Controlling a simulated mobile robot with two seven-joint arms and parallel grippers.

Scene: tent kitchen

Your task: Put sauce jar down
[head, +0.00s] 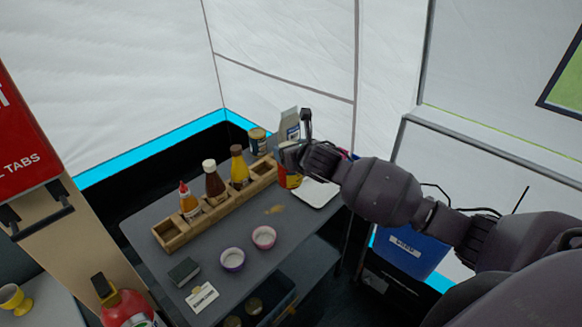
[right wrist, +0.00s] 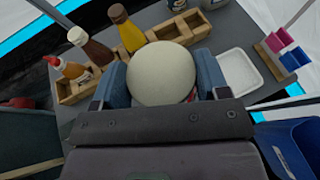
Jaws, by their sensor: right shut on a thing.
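My right gripper (head: 296,156) reaches over the back right of the grey table and is shut on the sauce jar (head: 290,180). Only part of the jar's red and yellow side shows below the fingers. In the right wrist view the jar's round pale lid (right wrist: 161,74) sits between the two blue-grey fingers of the right gripper (right wrist: 162,80). The jar is close to the right end of the wooden rack (head: 222,205); I cannot tell whether it touches the table. My left gripper is not in view.
Three sauce bottles (head: 213,182) stand in the rack, whose left-end compartment looks empty. A white tray (head: 316,194) lies right of the jar. A can (head: 257,141) and grey carton (head: 290,124) stand behind. Purple (head: 232,259) and pink (head: 264,237) bowls stand in front.

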